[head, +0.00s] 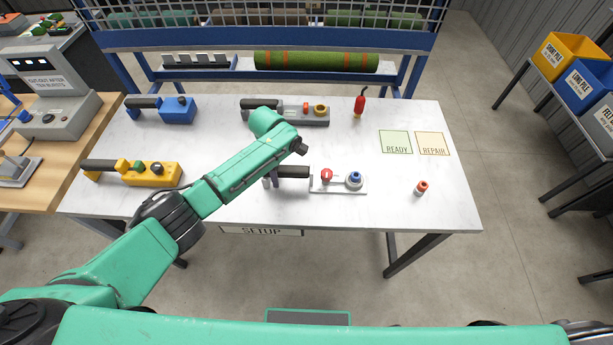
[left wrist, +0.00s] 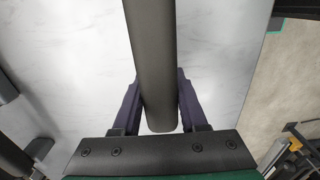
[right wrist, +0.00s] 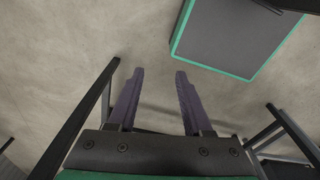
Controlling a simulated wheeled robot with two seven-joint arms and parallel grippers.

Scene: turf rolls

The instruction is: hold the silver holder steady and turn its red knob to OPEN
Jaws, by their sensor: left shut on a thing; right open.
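The silver holder (head: 341,187) lies near the front middle of the white table, its black handle (head: 292,171) pointing left. On its plate stand a red knob (head: 327,175) and a blue round part (head: 355,181). I cannot read any marking by the knob. My left gripper (head: 271,181) is shut on the handle's left end. In the left wrist view the dark handle (left wrist: 152,50) runs between the gripper's fingers (left wrist: 158,88); the knob is out of that view. My right gripper (right wrist: 160,73) is open and empty over the concrete floor, away from the holder.
A yellow holder (head: 152,176), a blue holder (head: 178,110) and a grey holder (head: 290,119) also lie on the table (head: 230,150). A red bottle (head: 360,102) stands at the back, a small red-topped item (head: 421,188) at right. READY (head: 396,139) and REPAIR (head: 432,141) squares look empty.

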